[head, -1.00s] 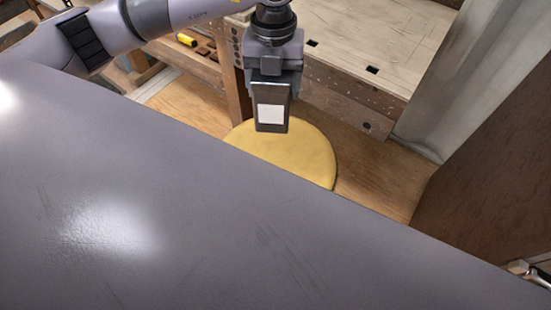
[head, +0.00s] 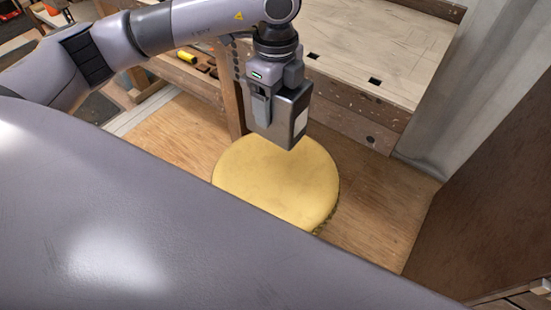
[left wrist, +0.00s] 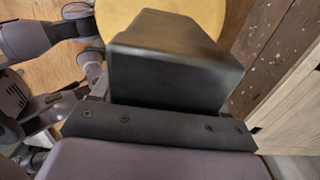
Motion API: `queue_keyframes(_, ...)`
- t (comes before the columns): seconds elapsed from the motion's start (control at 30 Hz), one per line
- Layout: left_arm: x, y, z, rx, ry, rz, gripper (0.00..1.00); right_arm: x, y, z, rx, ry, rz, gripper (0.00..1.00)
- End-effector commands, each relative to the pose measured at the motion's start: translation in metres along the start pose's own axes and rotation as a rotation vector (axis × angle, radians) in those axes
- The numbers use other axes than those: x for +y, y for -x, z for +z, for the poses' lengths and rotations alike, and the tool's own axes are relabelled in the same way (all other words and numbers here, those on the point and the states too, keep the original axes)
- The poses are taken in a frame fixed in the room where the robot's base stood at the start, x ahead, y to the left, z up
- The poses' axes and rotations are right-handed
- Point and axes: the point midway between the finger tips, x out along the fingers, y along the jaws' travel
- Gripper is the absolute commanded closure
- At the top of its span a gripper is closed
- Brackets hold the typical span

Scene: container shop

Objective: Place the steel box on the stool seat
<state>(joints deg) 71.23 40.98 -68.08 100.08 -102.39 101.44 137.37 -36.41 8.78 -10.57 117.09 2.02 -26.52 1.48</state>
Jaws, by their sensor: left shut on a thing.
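The steel box (head: 286,119) is a dark grey metal box with a white label on its side. My left gripper (head: 264,102) is shut on it and holds it upright, slightly turned, over the back part of the stool seat (head: 272,187). The seat is round and yellow. In the left wrist view the box (left wrist: 175,62) fills the middle, with the yellow seat (left wrist: 200,14) behind it. Whether the box touches the seat is hard to tell; it looks held above it. My right gripper is not in view.
A wooden workbench (head: 390,45) with holes stands behind the stool, and its leg (head: 230,95) is close to the seat's back edge. A brown panel (head: 490,190) is at right. Plywood floor (head: 175,135) lies around the stool. A yellow tool (head: 186,57) lies on the bench's lower shelf.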

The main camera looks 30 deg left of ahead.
Motion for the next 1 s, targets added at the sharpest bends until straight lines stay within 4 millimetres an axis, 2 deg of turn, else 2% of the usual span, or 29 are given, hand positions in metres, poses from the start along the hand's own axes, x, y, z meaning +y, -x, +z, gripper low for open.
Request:
queue_keyframes(0.03, 0.000, -0.015, 0.000, 0.001, 0.001, 0.002, 0.81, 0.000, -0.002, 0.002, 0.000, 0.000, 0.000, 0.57)
queue_keyframes(0.1, 0.000, -0.034, 0.001, 0.000, 0.000, 0.002, 0.81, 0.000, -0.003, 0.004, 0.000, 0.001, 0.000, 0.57)
queue_keyframes(0.3, 0.000, -0.079, 0.000, 0.000, -0.001, 0.000, 0.81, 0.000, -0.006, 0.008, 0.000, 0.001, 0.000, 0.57)
queue_keyframes(0.4, -0.001, -0.092, 0.000, 0.002, -0.001, -0.002, 0.81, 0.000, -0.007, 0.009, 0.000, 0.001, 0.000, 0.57)
queue_keyframes(0.57, -0.001, -0.103, 0.000, 0.001, -0.003, -0.003, 0.81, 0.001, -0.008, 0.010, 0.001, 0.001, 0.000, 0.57)
queue_keyframes(0.83, -0.001, -0.145, 0.000, 0.000, -0.002, -0.001, 0.81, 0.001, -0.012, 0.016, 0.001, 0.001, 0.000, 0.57)
queue_keyframes(1.0, -0.001, -0.157, 0.000, 0.001, -0.002, -0.002, 0.81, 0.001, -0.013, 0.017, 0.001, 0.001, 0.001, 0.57)
